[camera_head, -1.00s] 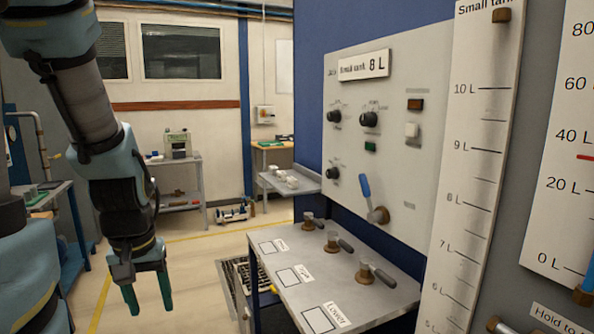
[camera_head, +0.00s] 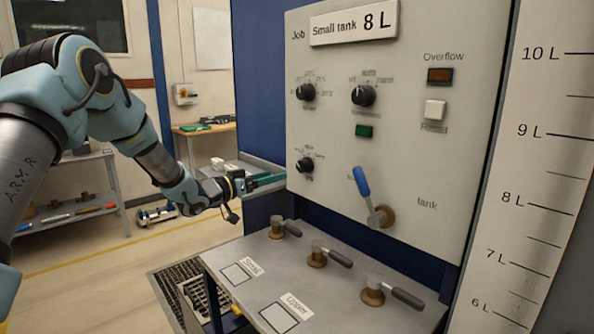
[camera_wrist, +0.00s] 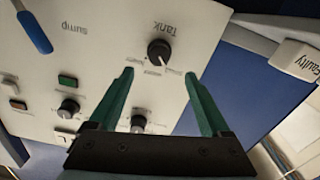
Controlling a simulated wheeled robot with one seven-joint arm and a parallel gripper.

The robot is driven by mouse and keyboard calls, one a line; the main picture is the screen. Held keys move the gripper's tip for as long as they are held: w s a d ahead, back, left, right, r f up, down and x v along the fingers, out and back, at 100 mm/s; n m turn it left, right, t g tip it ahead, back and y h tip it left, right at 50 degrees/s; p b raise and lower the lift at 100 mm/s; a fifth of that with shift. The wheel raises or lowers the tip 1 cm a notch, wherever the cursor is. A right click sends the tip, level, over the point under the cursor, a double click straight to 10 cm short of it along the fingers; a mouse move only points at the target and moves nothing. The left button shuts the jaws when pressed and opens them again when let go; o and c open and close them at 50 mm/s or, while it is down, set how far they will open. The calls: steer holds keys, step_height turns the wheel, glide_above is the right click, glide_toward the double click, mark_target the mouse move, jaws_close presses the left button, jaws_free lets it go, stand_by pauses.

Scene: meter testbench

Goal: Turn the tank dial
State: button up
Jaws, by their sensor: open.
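The tank dial (camera_head: 305,165) is the black round knob at the lower left of the pale control panel. In the wrist view the black dial (camera_wrist: 159,50) sits by the "Tank" label, upside down, between the lines of my two green fingers. My gripper (camera_head: 270,181) is just left of the dial in the head view, fingers pointing at the panel. In the wrist view my gripper (camera_wrist: 158,73) is open and empty. The fingertips appear short of the dial; the exact gap is hard to tell.
Two more black knobs (camera_head: 305,92) (camera_head: 363,95) sit higher on the panel. A blue-handled lever (camera_head: 362,182) is to the right of the dial. A metal bench (camera_head: 247,262) with several valve handles stands below. A "Faulty" tray (camera_wrist: 295,60) is close by in the wrist view.

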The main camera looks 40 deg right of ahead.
mark_target(300, 168)
steer(key=d+p, duration=0.1)
steer(key=d, duration=0.2)
steer(key=d+p, duration=0.1)
steer(key=d, duration=0.2)
steer(key=d+p, duration=0.2)
steer(key=d, duration=0.1)
steer(key=shift+s+d+r, duration=0.15)
steer(key=shift+s+d, duration=0.05)
steer(key=shift+s, duration=0.15)
steer(key=shift+d, duration=0.6)
steer(key=shift+c, duration=0.3)
jaws_close()
